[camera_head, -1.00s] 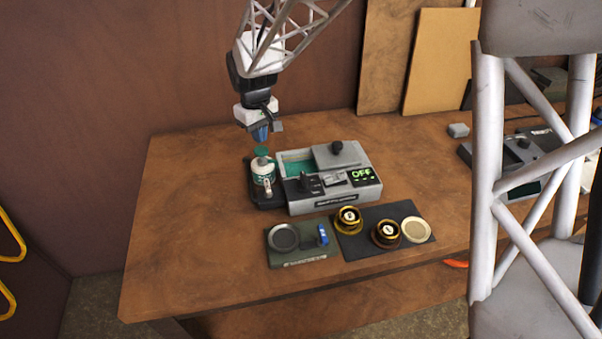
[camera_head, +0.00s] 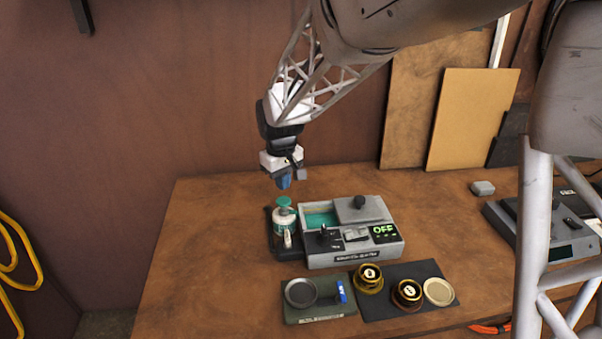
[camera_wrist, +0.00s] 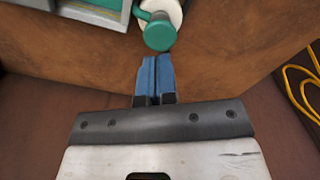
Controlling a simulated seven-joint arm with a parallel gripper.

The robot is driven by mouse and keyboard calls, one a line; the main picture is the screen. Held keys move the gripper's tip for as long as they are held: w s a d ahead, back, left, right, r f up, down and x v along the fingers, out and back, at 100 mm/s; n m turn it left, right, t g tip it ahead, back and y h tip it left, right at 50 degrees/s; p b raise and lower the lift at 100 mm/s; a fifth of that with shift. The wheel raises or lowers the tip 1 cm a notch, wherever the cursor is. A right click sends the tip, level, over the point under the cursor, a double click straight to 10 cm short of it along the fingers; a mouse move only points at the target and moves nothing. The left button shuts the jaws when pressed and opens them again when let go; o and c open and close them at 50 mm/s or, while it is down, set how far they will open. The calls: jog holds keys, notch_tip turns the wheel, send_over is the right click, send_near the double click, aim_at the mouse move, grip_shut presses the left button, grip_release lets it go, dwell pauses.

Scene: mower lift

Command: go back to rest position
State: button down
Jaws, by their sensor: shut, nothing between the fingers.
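My gripper (camera_head: 284,181) hangs in the air above the back left of the grey machine, with its blue fingers pointing down. In the wrist view the blue fingertips (camera_wrist: 153,60) are pressed together with nothing between them. A white bottle with a green lid (camera_head: 284,222) stands upright on a dark tray at the machine's left side, below my gripper and apart from it. The green lid also shows in the wrist view (camera_wrist: 159,33), just beyond the fingertips.
The grey machine (camera_head: 355,245) shows "OFF" on its display. In front lie a small scale (camera_head: 318,312) and a dark mat (camera_head: 385,318) with two gold-rimmed round pieces and a pale disc. Another device (camera_head: 540,235) stands at right. The table's left side is bare.

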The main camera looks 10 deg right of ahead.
jog(key=s+d+r+m+t, duration=0.1)
jog(key=s+d+r, duration=0.3)
jog(key=s, duration=0.3)
jog(key=s+d+r+m, duration=0.2)
jog(key=s+d+r, duration=0.25)
jog(key=s, duration=0.25)
jog(key=s+d+m, duration=0.1)
jog(key=s+d, duration=0.1)
jog(key=s, duration=0.7)
jog(key=s+d+r+m+t, duration=0.1)
jog(key=s+d+m, duration=0.1)
jog(key=s, duration=0.7)
jog(key=shift+d+r+t, duration=0.15)
jog(key=shift+d+t, duration=0.15)
jog(key=shift+d, duration=0.15)
jog(key=shift+w, duration=0.1)
jog(key=w+a+f+n+g, duration=0.1)
jog(key=w+a, duration=0.3)
jog(key=w, duration=0.6)
jog(key=w+a+f+n, duration=0.2)
jog(key=w+a, duration=0.3)
jog(key=w, duration=0.6)
jog(key=w+a+f+n+g, duration=0.1)
jog(key=w+a+f+n, duration=0.1)
jog(key=w, duration=0.8)
jog(key=shift+w+a+f+n+g, duration=0.15)
jog(key=shift+w+a+n+g, duration=0.25)
jog(key=shift+a, duration=0.8)
